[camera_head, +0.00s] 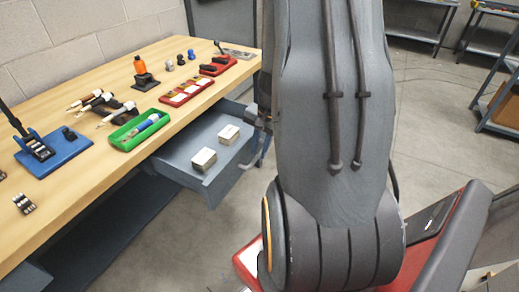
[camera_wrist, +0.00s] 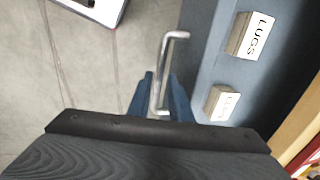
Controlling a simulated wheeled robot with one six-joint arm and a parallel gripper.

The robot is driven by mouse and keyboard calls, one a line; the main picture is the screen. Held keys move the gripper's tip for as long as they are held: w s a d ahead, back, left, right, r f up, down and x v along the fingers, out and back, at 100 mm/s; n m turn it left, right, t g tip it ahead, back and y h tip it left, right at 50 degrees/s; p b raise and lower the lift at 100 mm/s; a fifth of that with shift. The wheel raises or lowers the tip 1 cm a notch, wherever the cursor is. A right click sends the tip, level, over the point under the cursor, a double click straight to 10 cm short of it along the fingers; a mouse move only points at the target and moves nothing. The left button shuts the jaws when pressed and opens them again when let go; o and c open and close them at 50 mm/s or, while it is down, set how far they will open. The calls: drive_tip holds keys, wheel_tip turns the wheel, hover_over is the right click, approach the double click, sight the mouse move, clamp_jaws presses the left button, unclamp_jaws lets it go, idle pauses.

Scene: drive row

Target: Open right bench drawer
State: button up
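The grey bench drawer (camera_head: 178,154) stands pulled out from under the wooden bench top in the head view. Two small boxes lie in it. In the wrist view the drawer (camera_wrist: 205,48) is at the right, with its metal bar handle (camera_wrist: 166,62) on its outer side. My gripper (camera_wrist: 161,76) is at the handle, with one blue finger on each side of the bar. The fingers look apart, with narrow gaps to the bar.
The boxes in the drawer (camera_wrist: 252,36) are labelled; one reads LUGS. Shelving stands at the far right. Floor between is clear.

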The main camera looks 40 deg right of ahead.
wheel_tip(320, 180, up, 7)
drive_tip(key=s, duration=0.1)
drive_tip(key=shift+s+d+r+p, duration=0.15)
drive_tip(key=shift+s+d+p, duration=0.1)
drive_tip(key=shift+p, duration=0.15)
drive_tip(key=shift+w, duration=0.1)
drive_tip(key=s+a+r+n, duration=0.2)
drive_tip(key=a+n, duration=0.5)
drive_tip(key=a, duration=0.5)
drive_tip(key=s+a+r+n+g, duration=0.1)
drive_tip(key=s+a+r+n, duration=0.2)
drive_tip(key=a+n, duration=0.4)
drive_tip(key=a, duration=0.5)
drive_tip(key=shift+r+g+h, duration=0.25)
drive_tip(key=shift+g+h, duration=0.05)
drive_tip(key=shift+h, duration=0.1)
